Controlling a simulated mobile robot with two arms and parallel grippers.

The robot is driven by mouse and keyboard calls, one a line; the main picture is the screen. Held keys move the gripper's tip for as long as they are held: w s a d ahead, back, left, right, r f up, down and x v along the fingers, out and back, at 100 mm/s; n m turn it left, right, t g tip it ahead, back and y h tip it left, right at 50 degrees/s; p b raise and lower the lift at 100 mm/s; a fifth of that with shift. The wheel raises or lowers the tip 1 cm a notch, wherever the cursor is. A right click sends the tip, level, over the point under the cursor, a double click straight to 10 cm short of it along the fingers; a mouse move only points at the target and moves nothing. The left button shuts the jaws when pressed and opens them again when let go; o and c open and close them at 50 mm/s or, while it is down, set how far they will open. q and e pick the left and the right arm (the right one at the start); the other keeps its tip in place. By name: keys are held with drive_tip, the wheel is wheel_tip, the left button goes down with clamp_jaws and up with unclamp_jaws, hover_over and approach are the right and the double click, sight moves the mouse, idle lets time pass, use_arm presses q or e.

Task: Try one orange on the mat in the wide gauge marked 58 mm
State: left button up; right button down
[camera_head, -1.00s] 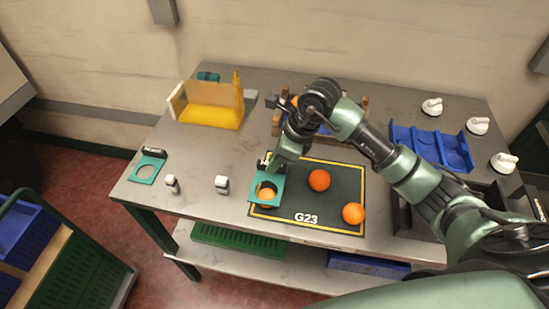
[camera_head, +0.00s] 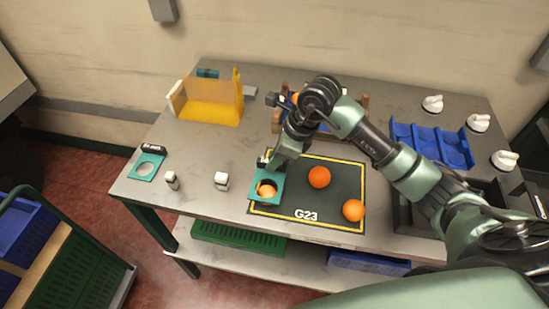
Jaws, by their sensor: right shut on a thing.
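My right gripper (camera_head: 270,164) is shut on the handle end of a teal gauge plate (camera_head: 253,197). The plate is over the left part of the dark mat (camera_head: 337,187), which is edged in yellow and marked G23. Two more oranges, one mid-mat (camera_head: 319,177) and one at the front right (camera_head: 353,210), lie apart from the plate. A second teal gauge (camera_head: 146,173) lies at the table's left. The gauges' markings are unreadable. My left gripper is out of view.
A yellow holder (camera_head: 210,112) stands at the back left, and two small white-topped pieces (camera_head: 221,180) (camera_head: 171,179) stand left of the mat. A blue tray (camera_head: 430,145) and several white knobbed things (camera_head: 478,123) are at the right. A wooden rack is partly behind my arm.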

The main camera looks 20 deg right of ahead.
drive_tip(key=shift+f+b, duration=2.2)
drive_tip(key=shift+f, duration=0.25)
drive_tip(key=shift+r, duration=0.15)
idle(1.0)
drive_tip(key=shift+r+p, duration=2.25)
drive_tip(key=shift+r, duration=1.5)
